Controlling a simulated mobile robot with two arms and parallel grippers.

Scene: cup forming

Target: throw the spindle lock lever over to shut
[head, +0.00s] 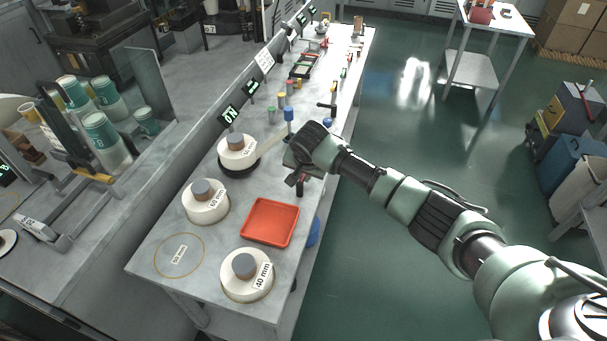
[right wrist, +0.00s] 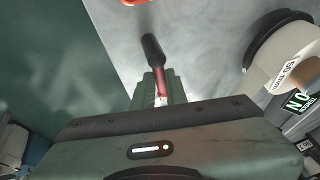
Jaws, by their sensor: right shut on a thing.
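The lever, with a red shaft and a black grip (right wrist: 153,48), points up in the right wrist view, its red part between my fingers. In the head view its dark grip (head: 300,188) shows just below my right gripper (head: 297,167), at the bench's right edge. My right gripper (right wrist: 160,92) is shut on the lever. The lever's pivot is hidden by my gripper. A white cup form (head: 238,151) with a grey knob sits on a black round base left of the gripper; it also shows in the right wrist view (right wrist: 290,68). My left gripper is out of view.
A red tray (head: 270,222) lies in front of the gripper. The 60 mm form (head: 205,203) and 40 mm form (head: 247,275) stand around it. A blue-topped post (head: 289,114) stands behind my gripper. An empty ring mark (head: 179,256) lies at front left.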

